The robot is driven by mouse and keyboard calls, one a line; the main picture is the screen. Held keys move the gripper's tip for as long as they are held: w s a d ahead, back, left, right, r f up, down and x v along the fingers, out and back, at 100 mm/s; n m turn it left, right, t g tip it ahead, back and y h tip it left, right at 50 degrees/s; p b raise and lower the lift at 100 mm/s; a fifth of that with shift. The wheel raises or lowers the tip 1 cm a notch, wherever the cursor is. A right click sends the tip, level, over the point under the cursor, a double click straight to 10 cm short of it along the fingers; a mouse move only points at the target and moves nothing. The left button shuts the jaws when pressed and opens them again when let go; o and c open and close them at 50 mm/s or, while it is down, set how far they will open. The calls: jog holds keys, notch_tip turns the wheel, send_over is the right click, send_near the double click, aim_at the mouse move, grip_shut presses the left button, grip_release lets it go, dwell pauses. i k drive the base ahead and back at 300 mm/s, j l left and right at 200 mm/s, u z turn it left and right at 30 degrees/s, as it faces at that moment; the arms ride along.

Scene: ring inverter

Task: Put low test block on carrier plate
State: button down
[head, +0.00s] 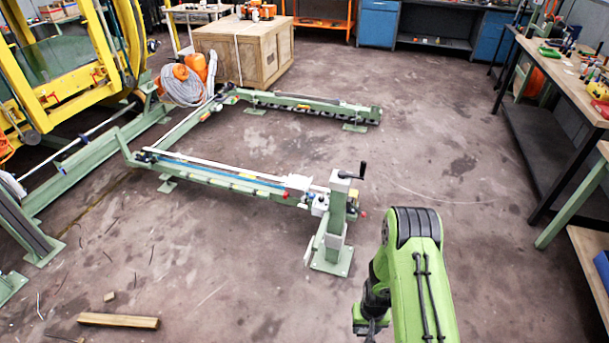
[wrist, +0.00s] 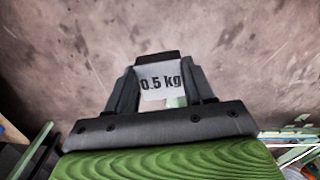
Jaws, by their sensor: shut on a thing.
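The low test block (wrist: 160,83) shows in the wrist view as a light grey face marked "0.5 kg". My gripper (wrist: 160,60) is shut on it, with dark fingers on either side and the floor behind. In the head view my green arm reaches down at the lower right, and my gripper (head: 371,326) is cut by the bottom edge. The block cannot be made out there. I cannot pick out the carrier plate for certain in either view.
A green rail frame (head: 225,180) with a crank post (head: 337,225) stands left of my arm. A yellow ring machine (head: 75,60) is at the far left, a wooden crate (head: 245,50) at the back. A workbench (head: 560,75) is at the right. A wooden beam (head: 118,321) lies on the floor.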

aim_at(296, 184)
jog(key=i+j+u, duration=0.2)
jog(key=i+u, duration=0.7)
jog(key=i+l+u, duration=0.15)
jog(key=i+u, duration=0.25)
jog(key=i+z, duration=0.15)
jog(key=i, duration=0.4)
jog(key=i+j+z, duration=0.15)
jog(key=i, duration=0.35)
jog(key=i+l+z, duration=0.1)
jog(key=i+z, duration=0.15)
jog(key=z, duration=0.15)
jog(key=i+z, duration=0.6)
jog(key=z, duration=0.15)
jog(key=i+j+z, duration=0.15)
jog(key=z, duration=0.2)
jog(key=i+j, duration=0.05)
jog(key=i, duration=0.05)
